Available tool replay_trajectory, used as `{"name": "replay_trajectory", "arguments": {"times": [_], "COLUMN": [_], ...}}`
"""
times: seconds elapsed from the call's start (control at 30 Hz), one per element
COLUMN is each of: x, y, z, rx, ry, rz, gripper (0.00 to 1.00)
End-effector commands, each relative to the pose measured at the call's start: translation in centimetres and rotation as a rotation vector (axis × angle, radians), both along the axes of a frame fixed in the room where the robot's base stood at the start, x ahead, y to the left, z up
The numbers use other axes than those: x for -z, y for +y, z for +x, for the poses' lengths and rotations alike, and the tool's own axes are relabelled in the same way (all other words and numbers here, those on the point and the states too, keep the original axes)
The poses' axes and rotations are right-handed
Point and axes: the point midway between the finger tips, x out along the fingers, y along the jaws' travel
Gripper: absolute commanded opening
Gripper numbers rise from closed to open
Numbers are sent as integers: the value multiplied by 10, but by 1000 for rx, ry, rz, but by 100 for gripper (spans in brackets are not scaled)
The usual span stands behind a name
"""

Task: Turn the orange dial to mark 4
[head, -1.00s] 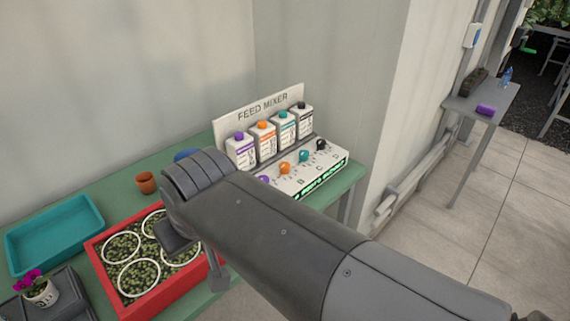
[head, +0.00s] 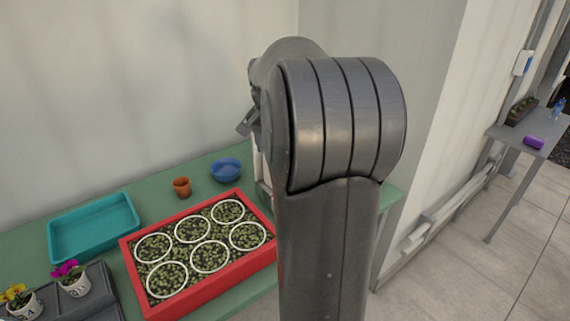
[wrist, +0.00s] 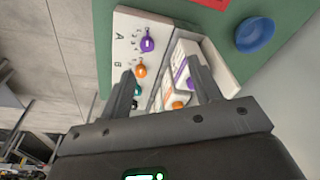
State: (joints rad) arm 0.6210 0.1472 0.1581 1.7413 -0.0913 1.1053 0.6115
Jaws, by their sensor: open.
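The orange dial (wrist: 140,70) shows in the wrist view on the white sloping panel of the feed mixer (wrist: 124,45), beside the letter B. Its pointer and mark numbers are too small to read. My gripper (wrist: 160,78) is open and empty, its fingers above the mixer. The left finger appears close beside the orange dial, but I cannot tell the gap in depth. The purple dial (wrist: 147,44) is on one side and the teal dial (wrist: 135,88) on the other. In the head view my arm hides nearly all of the mixer and the dials.
White bottles (wrist: 188,70) with coloured caps stand behind the dials. A blue bowl (head: 226,170), a terracotta pot (head: 182,187), a red tray of moss (head: 200,290) and a teal tray (head: 95,228) share the green bench (head: 150,190). A wall rises close behind.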

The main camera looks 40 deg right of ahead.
Motion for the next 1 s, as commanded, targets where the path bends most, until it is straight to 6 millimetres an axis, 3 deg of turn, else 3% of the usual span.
{"name": "replay_trajectory", "arguments": {"times": [0.03, 0.2, 0.3, 0.43, 0.6, 0.77, 1.0], "x": [11, 44, 65, 86, 100, 113, 157], "y": [-23, -94, -132, -169, -192, -194, -193], "z": [5, 15, 15, 11, 7, 6, 6], "rx": [58, 250, 354, 457, 522, 530, 528], "ry": [13, 42, 56, 67, 75, 75, 77], "rz": [18, 69, 98, 126, 146, 148, 149], "gripper": [58, 58, 58, 58, 58, 58, 58]}}
